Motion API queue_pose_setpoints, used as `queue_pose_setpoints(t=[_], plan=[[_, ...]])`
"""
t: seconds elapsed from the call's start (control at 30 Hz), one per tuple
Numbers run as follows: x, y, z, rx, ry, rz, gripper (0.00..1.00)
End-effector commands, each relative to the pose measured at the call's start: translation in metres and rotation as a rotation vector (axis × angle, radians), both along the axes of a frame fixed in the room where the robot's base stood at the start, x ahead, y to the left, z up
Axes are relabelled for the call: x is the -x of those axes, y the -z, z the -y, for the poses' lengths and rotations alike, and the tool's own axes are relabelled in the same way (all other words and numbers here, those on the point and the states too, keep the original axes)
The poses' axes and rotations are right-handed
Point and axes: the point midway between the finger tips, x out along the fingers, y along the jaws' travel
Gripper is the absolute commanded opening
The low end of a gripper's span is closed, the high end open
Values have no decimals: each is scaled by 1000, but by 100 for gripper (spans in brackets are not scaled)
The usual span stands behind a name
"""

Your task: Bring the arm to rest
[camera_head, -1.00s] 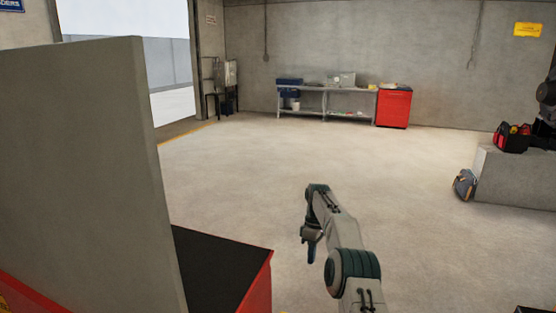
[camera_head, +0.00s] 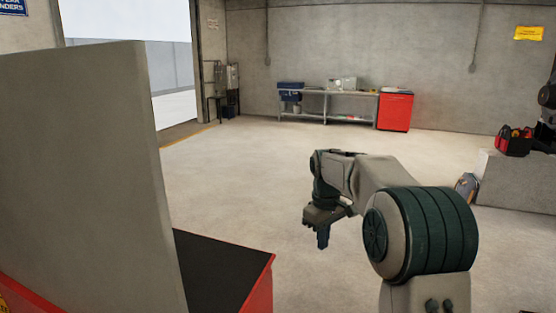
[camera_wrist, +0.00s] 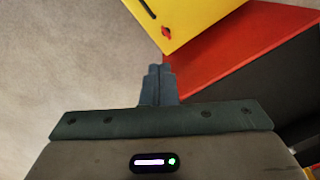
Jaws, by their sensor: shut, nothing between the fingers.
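My arm reaches up from the lower right in the head view, bent at a large elbow joint, with the wrist turned down. My gripper (camera_head: 323,236) hangs over the open concrete floor, right of the red cabinet. In the wrist view my gripper (camera_wrist: 160,70) shows its two fingers pressed together with nothing between them. A yellow panel and the red cabinet show beyond the fingertips. I cannot tell how far they are from the fingers.
A red cabinet (camera_head: 262,286) with a black top stands at the lower left beside a tall grey panel (camera_head: 85,170). A concrete plinth (camera_head: 515,182) is at the right. A workbench (camera_head: 325,95) and a red tool cabinet (camera_head: 394,112) stand by the far wall. The middle floor is clear.

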Motion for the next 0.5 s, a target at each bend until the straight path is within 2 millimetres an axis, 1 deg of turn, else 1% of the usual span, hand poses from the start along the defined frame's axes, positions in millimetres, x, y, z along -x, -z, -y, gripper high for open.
queue_pose_setpoints(t=[0.03,0.2,0.37,0.5], plan=[[13,-7,2,3,23,11,0],[53,-20,6,9,115,50,0],[93,-27,12,8,202,87,0],[129,-29,17,3,280,118,0]])
